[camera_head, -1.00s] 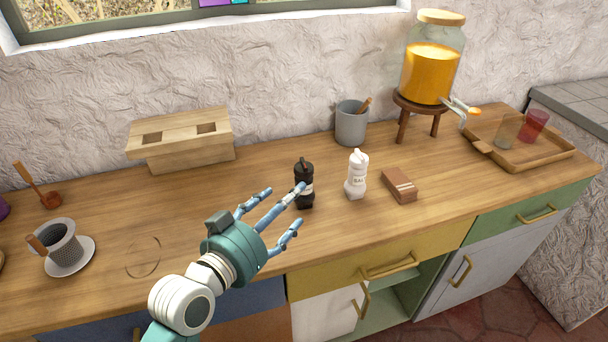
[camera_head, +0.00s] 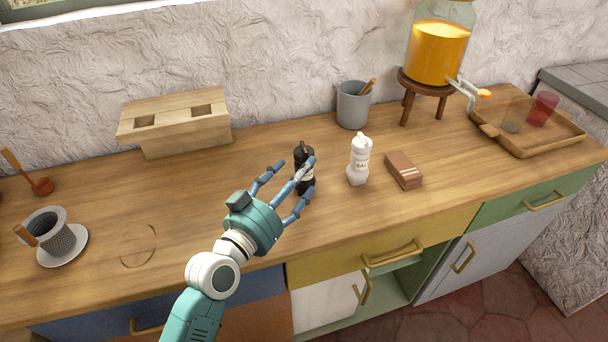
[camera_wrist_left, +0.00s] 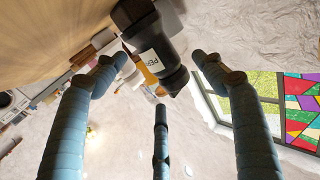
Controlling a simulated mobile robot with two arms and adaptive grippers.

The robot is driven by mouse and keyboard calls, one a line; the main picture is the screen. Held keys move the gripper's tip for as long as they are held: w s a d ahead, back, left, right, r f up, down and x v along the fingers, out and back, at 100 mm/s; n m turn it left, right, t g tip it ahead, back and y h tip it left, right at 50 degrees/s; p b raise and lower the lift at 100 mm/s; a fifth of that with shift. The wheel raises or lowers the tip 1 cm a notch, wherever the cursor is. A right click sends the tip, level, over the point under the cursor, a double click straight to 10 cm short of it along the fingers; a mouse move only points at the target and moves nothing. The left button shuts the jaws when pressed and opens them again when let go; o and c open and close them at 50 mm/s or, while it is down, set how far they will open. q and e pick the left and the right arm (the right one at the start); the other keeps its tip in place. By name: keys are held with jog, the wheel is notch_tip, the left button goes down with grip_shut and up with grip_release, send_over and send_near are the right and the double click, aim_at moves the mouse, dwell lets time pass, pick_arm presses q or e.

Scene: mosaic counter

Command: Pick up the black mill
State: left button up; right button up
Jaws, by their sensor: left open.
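The black mill (camera_head: 303,157) stands upright on the wooden counter, partly hidden behind my fingers in the head view. In the left wrist view the black mill (camera_wrist_left: 148,45), with a white label, lies between my spread fingers at the top of the picture. My left gripper (camera_head: 291,185) is open, its fingers reaching around the near side of the mill. I cannot tell whether any finger touches it. My right gripper is not in view.
A white salt shaker (camera_head: 359,160) stands just right of the mill, with a brown block (camera_head: 404,170) beyond it. A grey cup (camera_head: 352,105) and a wooden box (camera_head: 174,121) stand behind.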

pick_arm(q)
jog(key=x, duration=0.4)
jog(key=shift+w, duration=0.15)
jog(key=shift+w+d, duration=0.2)
jog(key=shift+c, duration=0.3)
jog(key=c, duration=1.3)
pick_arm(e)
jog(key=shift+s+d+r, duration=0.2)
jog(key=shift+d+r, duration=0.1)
pick_arm(q)
jog(key=shift+r, duration=0.15)
jog(key=shift+c, duration=0.2)
